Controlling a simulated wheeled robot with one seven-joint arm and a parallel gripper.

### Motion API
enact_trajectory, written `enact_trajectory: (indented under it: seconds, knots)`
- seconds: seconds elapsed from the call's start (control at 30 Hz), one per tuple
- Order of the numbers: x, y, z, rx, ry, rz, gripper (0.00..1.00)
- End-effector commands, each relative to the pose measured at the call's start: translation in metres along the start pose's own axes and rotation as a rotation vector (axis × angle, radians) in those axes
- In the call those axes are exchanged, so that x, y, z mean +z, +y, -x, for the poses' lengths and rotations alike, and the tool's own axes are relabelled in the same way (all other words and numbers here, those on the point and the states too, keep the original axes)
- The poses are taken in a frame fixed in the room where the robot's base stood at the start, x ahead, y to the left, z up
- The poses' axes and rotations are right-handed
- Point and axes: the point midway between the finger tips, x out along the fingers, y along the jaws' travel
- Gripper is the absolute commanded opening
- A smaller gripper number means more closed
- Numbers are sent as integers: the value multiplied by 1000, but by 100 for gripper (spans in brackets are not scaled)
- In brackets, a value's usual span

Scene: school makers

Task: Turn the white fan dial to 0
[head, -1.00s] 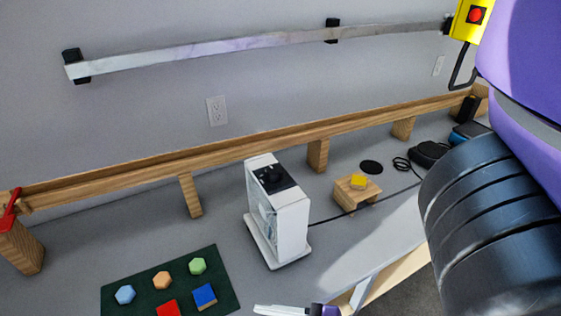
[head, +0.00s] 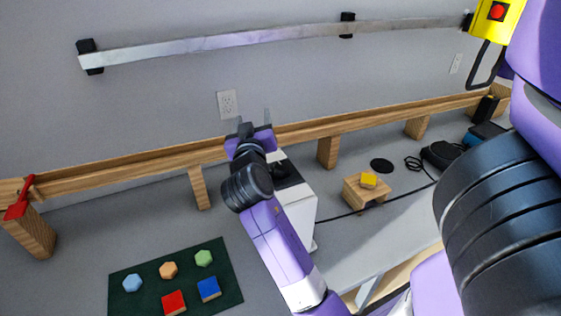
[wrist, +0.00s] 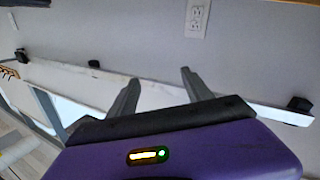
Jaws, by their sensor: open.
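The white fan (head: 302,208) stands upright on the table in the middle of the head view. Its black dial (head: 283,168) is on the dark top panel, partly beside my wrist. My gripper (head: 254,116) is raised to the upper left of the dial, its fingers pointing up toward the wall. It is apart from the dial. My forearm covers the left part of the fan. In the wrist view my gripper (wrist: 160,78) is open and empty, with the wall behind it. The fan and dial do not show there. The dial's marks are too small to read.
A wooden rail (head: 330,123) on posts runs along the wall behind the fan. A green mat (head: 130,290) with colored blocks lies at the left. A small wooden stand (head: 365,192) with a yellow block (head: 368,180) is right of the fan. A black cable runs there.

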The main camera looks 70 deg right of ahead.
Motion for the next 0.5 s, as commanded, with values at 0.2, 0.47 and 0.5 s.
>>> enact_trajectory:
  seconds: [0.2,0.47,0.5]
  knots:
    - [-13,54,-28,300,-196,-229,59]
    - [6,87,-15,601,-512,-510,59]
    - [9,88,-8,642,-569,-552,59]
